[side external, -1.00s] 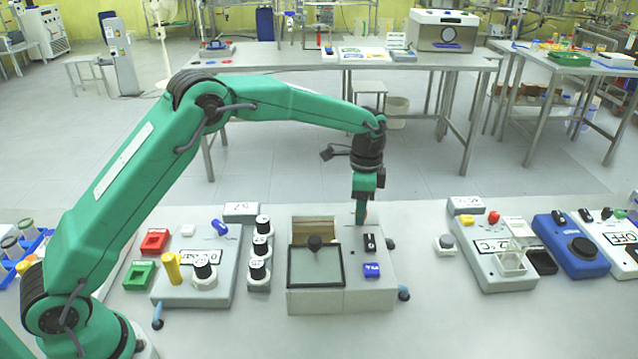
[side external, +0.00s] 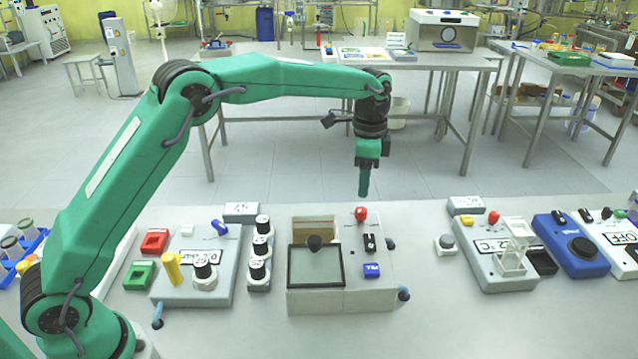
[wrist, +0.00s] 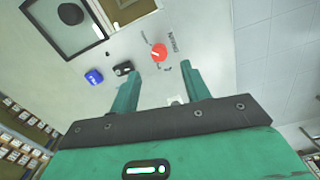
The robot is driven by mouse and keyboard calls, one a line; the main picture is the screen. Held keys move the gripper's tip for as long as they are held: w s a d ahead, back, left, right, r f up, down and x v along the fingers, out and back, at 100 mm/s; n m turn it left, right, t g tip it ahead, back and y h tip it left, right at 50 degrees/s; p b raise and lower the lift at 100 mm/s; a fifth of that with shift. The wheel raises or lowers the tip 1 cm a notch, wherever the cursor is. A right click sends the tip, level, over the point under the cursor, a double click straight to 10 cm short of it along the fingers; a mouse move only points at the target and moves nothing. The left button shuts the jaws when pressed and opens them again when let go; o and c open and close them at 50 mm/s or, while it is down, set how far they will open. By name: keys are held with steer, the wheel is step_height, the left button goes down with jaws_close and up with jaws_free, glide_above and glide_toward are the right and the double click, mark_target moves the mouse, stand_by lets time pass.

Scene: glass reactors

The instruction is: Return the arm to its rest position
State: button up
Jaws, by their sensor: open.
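My green arm reaches from the lower left over the bench, bent at the elbow. My gripper (side external: 364,182) points down above the back part of the white box (side external: 340,300) with the glass lid. In the wrist view my gripper (wrist: 160,85) shows two green fingers spread apart, with nothing between them. A red knob (side external: 360,214) on the box's top sits just below and apart from the fingertips. The red knob (wrist: 159,53) also shows beyond the fingers in the wrist view.
The box also carries a black switch (side external: 370,243), a blue button (side external: 372,270) and a dark-framed lid (side external: 316,268). A balance-like unit with a yellow handle (side external: 172,268) stands to the left.

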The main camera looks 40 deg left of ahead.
steer(key=shift+r, duration=0.2)
steer(key=shift+s+a+r, duration=0.2)
steer(key=shift+s+r, duration=0.05)
steer(key=shift+r, duration=0.2)
steer(key=s+a+r+n+t, duration=0.2)
steer(key=s+a+r+n, duration=0.1)
steer(key=s+r, duration=0.4)
steer(key=s+a+r+n+t, duration=0.1)
steer(key=s+a+r+n, duration=0.25)
steer(key=s, duration=0.55)
steer(key=s+a+f+n+t, duration=0.1)
steer(key=s+a+n, duration=0.1)
steer(key=s, duration=0.7)
steer(key=s+a+f+n+t, duration=0.2)
steer(key=s, duration=0.7)
steer(key=shift+f, duration=0.15)
